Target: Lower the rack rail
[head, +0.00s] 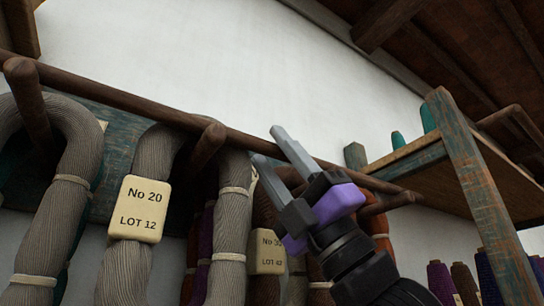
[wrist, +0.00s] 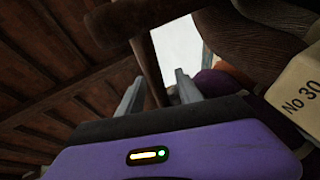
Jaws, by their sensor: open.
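The rack rail (head: 130,102) is a long dark-brown wooden rod. In the head view it slopes from the upper left down to the right, in front of the white wall, above hanging skeins. Short wooden pegs (head: 207,146) meet it. My gripper (head: 268,145) has its two grey fingers apart at the rail's right half, overlapping it in the picture. In the wrist view a dark wooden bar (wrist: 148,65) shows between the open fingers (wrist: 157,88); I cannot tell whether they touch it. Part of the rail is hidden behind my gripper.
Grey yarn skeins (head: 75,160) hang close below the rail, with tags such as "No 20 LOT 12" (head: 138,209). A worn blue-green shelf post (head: 480,190) stands at the right, with cones of yarn (head: 440,283) below. Wooden roof beams (head: 385,20) are overhead.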

